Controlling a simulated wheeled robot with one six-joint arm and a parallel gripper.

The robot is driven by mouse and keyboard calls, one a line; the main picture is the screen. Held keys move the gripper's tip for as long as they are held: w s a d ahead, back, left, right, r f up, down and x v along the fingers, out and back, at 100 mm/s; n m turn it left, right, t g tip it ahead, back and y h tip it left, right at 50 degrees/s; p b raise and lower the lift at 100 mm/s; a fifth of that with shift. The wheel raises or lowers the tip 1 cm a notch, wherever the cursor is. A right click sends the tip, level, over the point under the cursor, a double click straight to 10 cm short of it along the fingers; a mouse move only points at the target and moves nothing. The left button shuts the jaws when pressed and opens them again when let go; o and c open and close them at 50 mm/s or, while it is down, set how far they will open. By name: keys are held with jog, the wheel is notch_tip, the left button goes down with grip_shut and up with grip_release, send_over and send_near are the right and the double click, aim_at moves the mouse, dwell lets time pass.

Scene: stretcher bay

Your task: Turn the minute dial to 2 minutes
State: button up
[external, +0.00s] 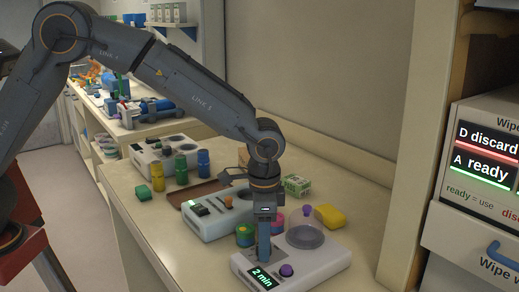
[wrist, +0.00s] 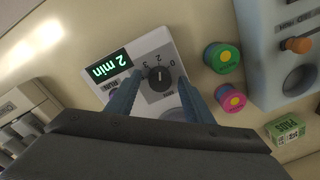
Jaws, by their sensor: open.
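The white timer unit (external: 320,262) stands at the near end of the counter, and its lit green display (external: 262,276) reads "2 min". The display also shows upside down in the wrist view (wrist: 110,66). The dark round minute dial (wrist: 160,79) has a pale pointer mark and printed numbers around it; the mark points roughly at the 2. My gripper (wrist: 163,90) is open, with one finger on each side of the dial. I cannot tell whether the fingers touch it. In the external view my gripper (external: 264,258) points straight down over the unit and hides the dial.
A purple knob (external: 286,270) sits beside the display. Green and pink round containers (wrist: 222,57) stand close to the unit. A yellow block (external: 330,216), a small green-and-white box (external: 297,185) and another device (external: 205,224) lie behind.

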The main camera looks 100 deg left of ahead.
jog(key=r+b, duration=0.1)
jog(key=r, duration=0.6)
jog(key=shift+d+r+b, duration=0.2)
jog(key=shift+r+b, duration=0.2)
